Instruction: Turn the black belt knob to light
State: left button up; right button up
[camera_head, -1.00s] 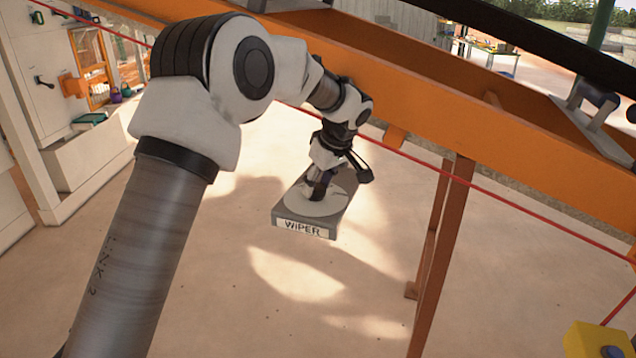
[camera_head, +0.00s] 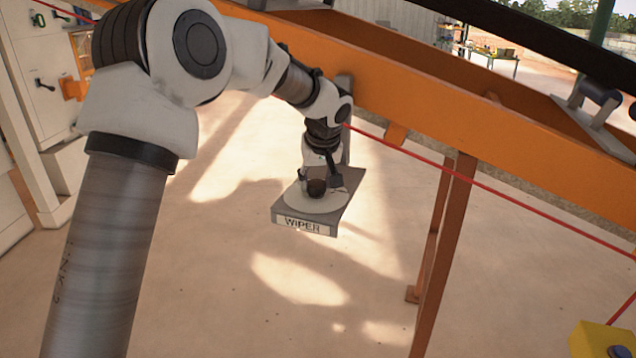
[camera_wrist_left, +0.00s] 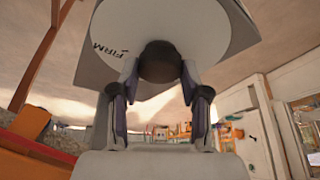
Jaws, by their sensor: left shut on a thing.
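The black belt knob (camera_head: 317,188) sits at the middle of a round pale dial (camera_head: 305,203) on a grey panel labelled WIPER (camera_head: 300,224). In the left wrist view the knob (camera_wrist_left: 160,62) is a dark round shape, with FIRM printed on the dial to its left. My left gripper (camera_wrist_left: 160,73) is shut on the knob, one finger on each side. In the head view the left hand stands just behind and above the dial. Other dial marks and the knob's pointing direction are hidden or too small to tell. My right gripper is not in view.
An orange beam (camera_head: 440,105) runs behind the panel, with a brown post (camera_head: 443,250) to the right. A red cord (camera_head: 500,188) crosses the scene. A yellow box (camera_head: 598,341) stands at the lower right. The floor in front is clear.

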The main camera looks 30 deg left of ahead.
pick_arm(q)
jog(key=m, duration=0.1)
jog(key=m+h, duration=0.1)
jog(key=shift+s+f+m, duration=0.15)
jog(key=shift+f+m, duration=0.05)
jog(key=shift+m, duration=0.1)
jog(key=shift+a+m+t+h+p, duration=0.1)
jog(key=shift+m+t+h+p, duration=0.25)
jog(key=shift+m+p, duration=0.55)
jog(key=shift+m, duration=0.4)
jog(key=o, duration=1.1)
jog(key=shift+o, duration=0.3)
jog(key=shift+w+a+f, duration=0.1)
jog(key=shift+w, duration=0.2)
jog(key=v, duration=1.2)
jog(key=shift+f, duration=0.1)
